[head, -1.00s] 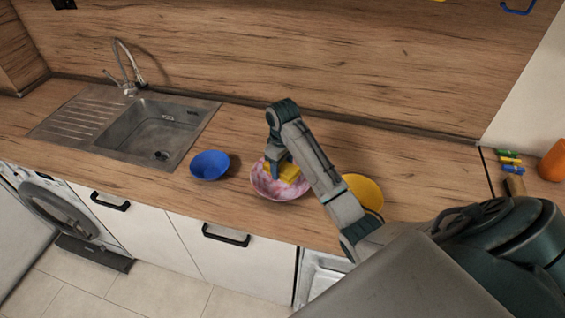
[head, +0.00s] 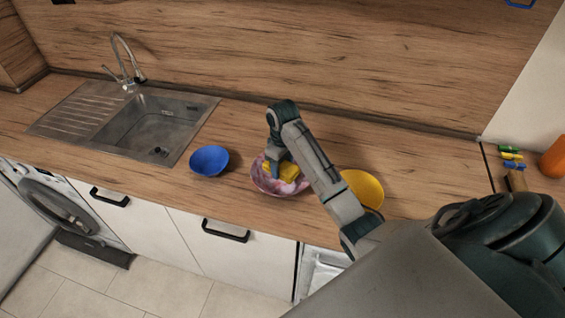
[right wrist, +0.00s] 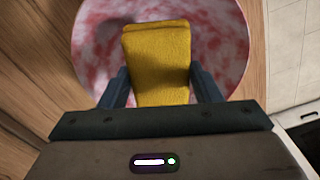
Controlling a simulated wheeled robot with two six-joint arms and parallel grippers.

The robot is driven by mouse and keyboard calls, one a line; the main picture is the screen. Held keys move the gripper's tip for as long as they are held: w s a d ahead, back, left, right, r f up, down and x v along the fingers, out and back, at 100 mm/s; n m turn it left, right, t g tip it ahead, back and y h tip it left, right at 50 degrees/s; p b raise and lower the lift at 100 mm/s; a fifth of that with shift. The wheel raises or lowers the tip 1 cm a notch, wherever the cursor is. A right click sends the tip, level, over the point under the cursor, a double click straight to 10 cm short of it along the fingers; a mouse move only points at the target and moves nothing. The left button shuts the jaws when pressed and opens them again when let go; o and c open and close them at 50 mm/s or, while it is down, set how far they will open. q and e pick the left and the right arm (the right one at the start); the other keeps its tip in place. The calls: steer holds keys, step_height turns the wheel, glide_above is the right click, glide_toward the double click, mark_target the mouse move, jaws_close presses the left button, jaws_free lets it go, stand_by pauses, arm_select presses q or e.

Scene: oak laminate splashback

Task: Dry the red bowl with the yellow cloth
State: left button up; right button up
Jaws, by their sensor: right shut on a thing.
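The red bowl, mottled red and white (head: 262,184), stands on the counter to the right of the blue bowl. My right gripper (head: 280,172) points down into it and is shut on the yellow cloth (head: 290,174). In the right wrist view the cloth (right wrist: 158,58) is a folded pad between the two fingers (right wrist: 160,88), over the inside of the red bowl (right wrist: 218,42). I cannot tell whether the cloth touches the bowl's surface. My left gripper is not in view.
A blue bowl (head: 209,161) stands left of the red bowl, and a yellow bowl (head: 364,188) stands to the right, partly behind my right arm. The sink (head: 150,128) is at the left. Pegs (head: 511,156) and an orange object (head: 554,158) are at the far right.

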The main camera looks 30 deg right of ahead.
steer(key=shift+f+b, duration=0.35)
steer(key=shift+f, duration=1.45)
steer(key=shift+f, duration=0.1)
steer(key=shift+s+a+p, duration=0.1)
steer(key=shift+a+p, duration=0.2)
steer(key=shift+p, duration=0.15)
steer(key=shift+s+a, duration=0.1)
steer(key=shift+a, duration=0.05)
steer(key=shift+w+d, duration=0.2)
steer(key=shift+d, duration=0.25)
steer(key=shift+w+d, duration=0.2)
steer(key=shift+d, duration=0.25)
steer(key=shift+r, duration=0.2)
steer(key=shift+a, duration=0.1)
steer(key=shift+s+a+f, duration=0.1)
steer(key=shift+s+a, duration=0.15)
steer(key=shift+a, duration=0.2)
steer(key=shift+s+a+f, duration=0.1)
steer(key=shift+s+a, duration=0.1)
steer(key=shift+a, duration=0.25)
